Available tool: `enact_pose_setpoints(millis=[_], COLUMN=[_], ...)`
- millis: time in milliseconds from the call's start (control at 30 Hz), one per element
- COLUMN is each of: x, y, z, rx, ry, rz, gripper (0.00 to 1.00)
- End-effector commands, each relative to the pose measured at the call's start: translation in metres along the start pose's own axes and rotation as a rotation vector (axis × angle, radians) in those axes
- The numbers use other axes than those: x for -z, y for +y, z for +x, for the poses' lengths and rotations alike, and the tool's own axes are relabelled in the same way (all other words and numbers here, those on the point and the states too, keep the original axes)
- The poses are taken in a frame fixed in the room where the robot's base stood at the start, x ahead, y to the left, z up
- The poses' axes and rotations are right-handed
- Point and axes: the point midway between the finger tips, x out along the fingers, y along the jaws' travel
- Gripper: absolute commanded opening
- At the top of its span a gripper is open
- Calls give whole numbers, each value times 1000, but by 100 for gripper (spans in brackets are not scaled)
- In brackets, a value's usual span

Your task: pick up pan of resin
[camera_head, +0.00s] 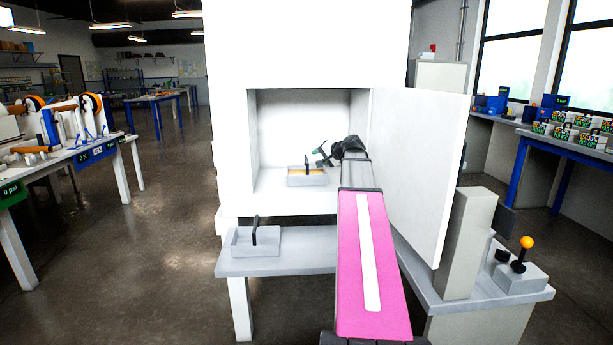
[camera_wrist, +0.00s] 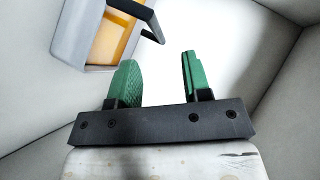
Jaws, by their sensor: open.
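The pan of resin (camera_head: 294,182) is a small grey pan with orange resin and an upright black handle. It sits on the floor of the open white cabinet. In the wrist view the pan (camera_wrist: 70,42) is at the upper left, cut off by the frame edge, with its black handle (camera_wrist: 152,20) reaching toward the middle. My gripper (camera_head: 322,154) is inside the cabinet, just right of the pan and a little above it. Its green fingers (camera_wrist: 158,65) are apart with nothing between them, and the handle is ahead of them, not touching.
The cabinet door (camera_head: 420,165) stands open on the right, close beside my arm. A second grey pan (camera_head: 255,247) with a black handle is on the grey table (camera_head: 290,266) in front. A box with an orange-knobbed lever (camera_head: 521,278) is at the right.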

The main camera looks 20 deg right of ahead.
Motion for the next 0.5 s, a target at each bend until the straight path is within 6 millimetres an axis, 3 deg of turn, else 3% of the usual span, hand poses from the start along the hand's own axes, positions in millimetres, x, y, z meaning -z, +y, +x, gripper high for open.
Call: enact_pose_setpoints(millis=[133,500], x=[1,-4], y=[0,3], z=[24,55], rx=[-1,-1], ry=[-2,-1], rz=[0,0], gripper=[44,44])
